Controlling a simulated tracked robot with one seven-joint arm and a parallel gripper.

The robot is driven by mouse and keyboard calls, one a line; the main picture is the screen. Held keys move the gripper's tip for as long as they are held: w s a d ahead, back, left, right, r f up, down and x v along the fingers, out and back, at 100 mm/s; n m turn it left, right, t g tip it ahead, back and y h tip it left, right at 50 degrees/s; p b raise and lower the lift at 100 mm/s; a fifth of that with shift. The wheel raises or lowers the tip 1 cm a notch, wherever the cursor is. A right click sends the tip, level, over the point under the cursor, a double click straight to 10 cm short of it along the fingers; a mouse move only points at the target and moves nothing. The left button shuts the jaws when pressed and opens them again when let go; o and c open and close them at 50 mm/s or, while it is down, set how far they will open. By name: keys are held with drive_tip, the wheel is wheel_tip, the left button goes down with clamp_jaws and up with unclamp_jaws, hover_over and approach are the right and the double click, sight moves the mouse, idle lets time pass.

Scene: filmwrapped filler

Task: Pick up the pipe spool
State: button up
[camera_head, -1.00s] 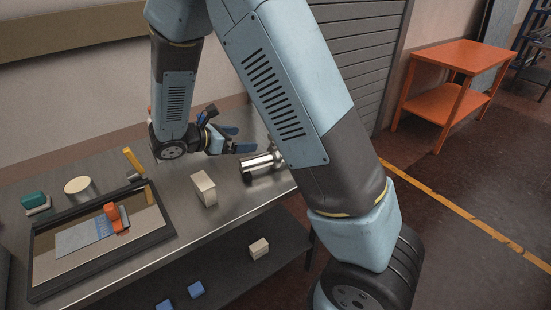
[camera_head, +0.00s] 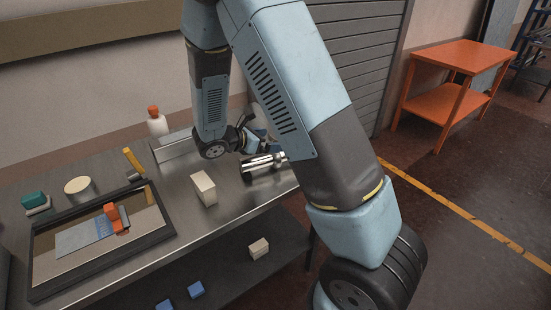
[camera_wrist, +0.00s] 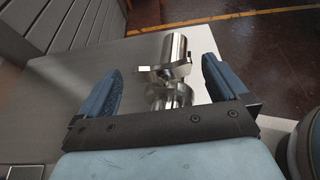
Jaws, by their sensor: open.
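The pipe spool (camera_head: 262,164) is a shiny metal cylinder with flanged parts, lying on the right end of the metal bench in the head view. In the wrist view the pipe spool (camera_wrist: 174,62) shows between the two blue fingers. My gripper (camera_wrist: 160,80) is open, with one finger on each side of it and gaps visible. In the head view my gripper (camera_head: 262,141) is just behind the spool, partly hidden by my own arm.
On the bench (camera_head: 235,200) stand a cream block (camera_head: 203,188), a dark-framed tray (camera_head: 150,240) with an orange part, a yellow-handled tool (camera_head: 132,160), a round tin (camera_head: 78,186) and a white bottle (camera_head: 157,123). An orange table (camera_head: 460,58) stands far right.

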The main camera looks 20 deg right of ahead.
drive_tip(key=x, duration=0.2)
drive_tip(key=shift+d+f, duration=0.1)
drive_tip(key=shift+d, duration=0.2)
clamp_jaws()
idle(0.8)
